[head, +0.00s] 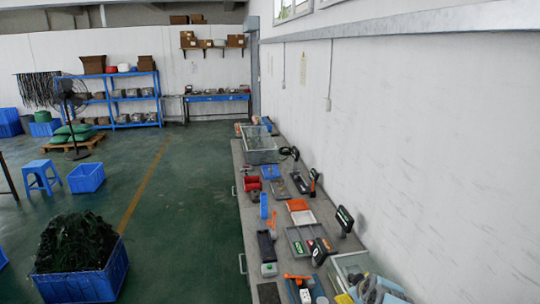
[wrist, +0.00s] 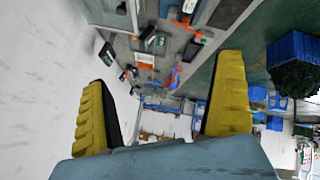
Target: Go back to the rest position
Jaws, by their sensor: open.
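My gripper (wrist: 160,108) shows in the wrist view as two yellow ribbed fingers set wide apart on a blue-grey body. The fingers are open with nothing between them. Past the fingertips the wrist view shows the workbench, the shelves and the far floor at a distance. In the head view part of my arm and gripper (head: 372,287) seems to show at the bottom right edge, beside the wall and over the near end of the bench (head: 240,160).
The bench runs along the right wall with several trays and tools, including an orange tray (head: 297,205) and a glass-sided box (head: 262,150). A blue crate of dark material (head: 80,286) stands on the floor at left. The green floor (head: 185,230) between is clear.

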